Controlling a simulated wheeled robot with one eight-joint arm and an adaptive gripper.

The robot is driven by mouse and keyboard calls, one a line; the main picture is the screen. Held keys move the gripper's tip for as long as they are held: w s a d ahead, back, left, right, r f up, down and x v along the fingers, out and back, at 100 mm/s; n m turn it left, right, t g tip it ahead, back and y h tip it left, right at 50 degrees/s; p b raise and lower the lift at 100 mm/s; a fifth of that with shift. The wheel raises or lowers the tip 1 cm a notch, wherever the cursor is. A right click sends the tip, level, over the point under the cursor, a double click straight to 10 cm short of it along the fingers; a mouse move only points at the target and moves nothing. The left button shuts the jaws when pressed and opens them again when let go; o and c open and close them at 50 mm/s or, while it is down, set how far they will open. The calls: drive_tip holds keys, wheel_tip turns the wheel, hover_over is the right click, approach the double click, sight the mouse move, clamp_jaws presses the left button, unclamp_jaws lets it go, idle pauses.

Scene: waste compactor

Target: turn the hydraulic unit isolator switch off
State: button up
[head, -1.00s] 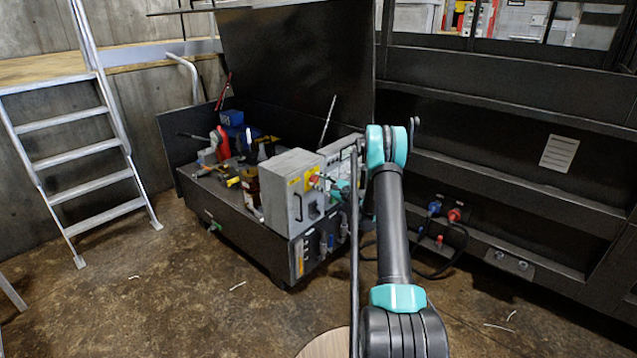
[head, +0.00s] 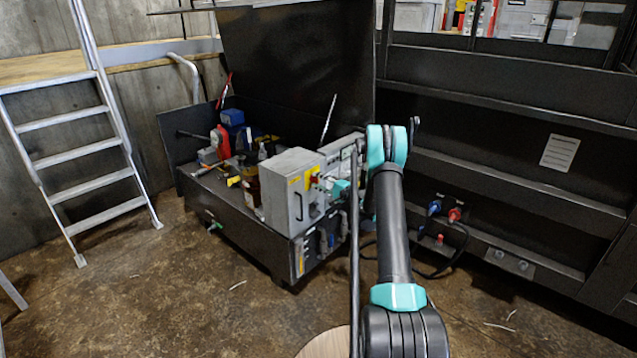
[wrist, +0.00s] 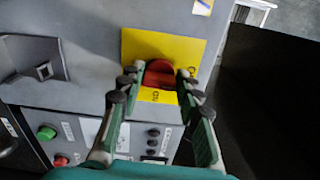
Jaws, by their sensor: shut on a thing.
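The isolator switch is a red rotary knob (wrist: 160,73) on a yellow plate (wrist: 150,42), fixed to a grey cabinet (wrist: 85,25). In the head view the cabinet (head: 285,195) stands on the dark hydraulic unit, with the red knob (head: 314,177) near its top right. My gripper (wrist: 158,80) has one finger on each side of the knob and is shut on it. The fingertips partly cover the plate. Marks show on the plate to the right of and below the knob, but I cannot read the knob's setting clearly.
Below the switch is a panel with a green button (wrist: 46,132) and a red button (wrist: 61,160). Dark open space lies right of the cabinet in the wrist view. A metal ladder (head: 85,150) stands at the left, and a black compactor wall (head: 480,120) at the right.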

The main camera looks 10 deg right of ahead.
drive_tip(key=shift+n, duration=0.5)
drive_tip(key=o, duration=1.2)
drive_tip(key=shift+c, duration=0.2)
drive_tip(key=v, duration=1.2)
